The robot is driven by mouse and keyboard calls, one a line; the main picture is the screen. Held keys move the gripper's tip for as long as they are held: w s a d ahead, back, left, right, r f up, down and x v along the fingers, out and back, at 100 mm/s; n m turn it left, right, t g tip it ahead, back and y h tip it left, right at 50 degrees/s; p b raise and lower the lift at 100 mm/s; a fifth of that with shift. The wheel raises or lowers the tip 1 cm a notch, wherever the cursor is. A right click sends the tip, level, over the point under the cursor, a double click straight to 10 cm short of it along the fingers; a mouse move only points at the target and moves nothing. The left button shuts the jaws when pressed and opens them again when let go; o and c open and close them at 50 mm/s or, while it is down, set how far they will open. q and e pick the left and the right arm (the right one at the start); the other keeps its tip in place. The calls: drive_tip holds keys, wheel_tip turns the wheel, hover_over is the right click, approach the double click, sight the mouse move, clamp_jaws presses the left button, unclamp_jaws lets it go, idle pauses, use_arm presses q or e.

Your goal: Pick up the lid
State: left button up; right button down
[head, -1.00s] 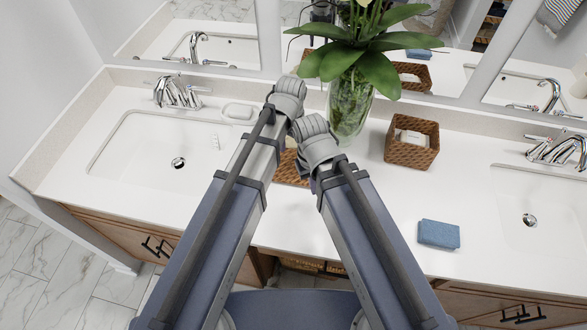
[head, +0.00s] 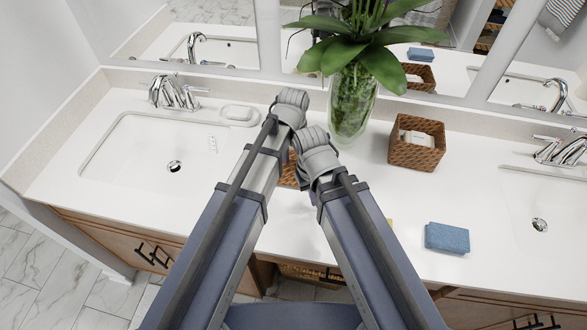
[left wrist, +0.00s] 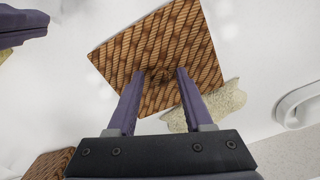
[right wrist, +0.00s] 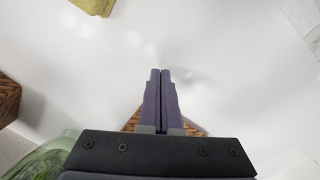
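The lid (left wrist: 150,45) appears to be the square brown woven piece below my left gripper in the left wrist view, with a small dark spot near its middle. Only a sliver of woven brown (head: 288,170) shows between my arms in the head view. My left gripper (left wrist: 157,75) is open, its fingers apart over the lid; I cannot tell whether they touch it. My right gripper (right wrist: 160,72) is shut and empty over the white counter. Part of a woven piece (right wrist: 132,121) shows behind it. In the head view my wrists hide the fingertips.
A woven basket (head: 405,156) stands right of the glass vase (head: 352,115). A blue sponge (head: 447,238) lies at the front right. A beige, rough-edged piece (left wrist: 228,98) lies beside the lid, and a yellow block (right wrist: 95,4) lies on the counter. Sinks flank the counter.

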sight(293, 163)
use_arm(q)
clamp_jaws()
drive_tip(key=shift+r, duration=0.15)
use_arm(e)
drive_tip(key=shift+r, duration=0.15)
